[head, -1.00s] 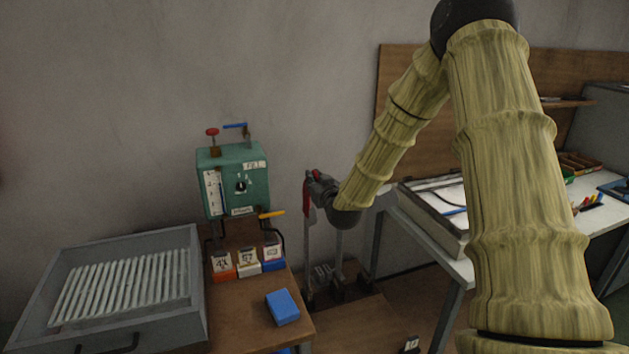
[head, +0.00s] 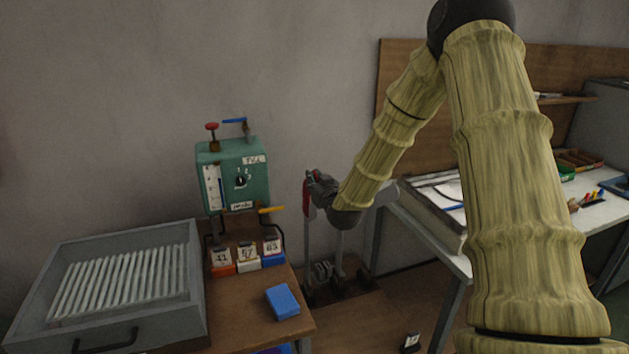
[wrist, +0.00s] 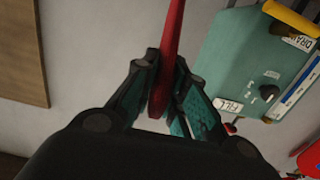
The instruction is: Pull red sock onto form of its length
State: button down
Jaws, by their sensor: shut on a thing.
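The red sock (wrist: 172,40) is pinched between the teal-padded fingers of my gripper (wrist: 165,75) in the wrist view and runs up out of the frame as a narrow strip. In the head view my gripper (head: 314,178) is small and partly hidden by its own wrist, and the red sock (head: 306,196) hangs at its left side. Grey upright posts, apparently the forms (head: 307,245), rise below it from a low stand. The sock hangs about in line with the left post; I cannot tell whether it is around the post or in front of it.
A green control box (head: 233,176) with levers stands left of my gripper. Number-marked blocks (head: 247,257) and a blue block (head: 283,302) sit on the wooden table (head: 235,325). A grey ribbed tray (head: 195,300) is at left. A white workbench (head: 455,263) stands at right.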

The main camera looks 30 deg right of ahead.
aim_at(315, 210)
jog(key=shift+f+b, duration=3.45)
jog(key=shift+f, duration=1.9)
dwell(0.3)
jog(key=c, duration=1.4)
grip_release()
jog(key=shift+s, duration=0.15)
jog(key=v, duration=1.1)
jog(key=shift+s+a, duration=0.1)
jog(key=shift+s, duration=0.3)
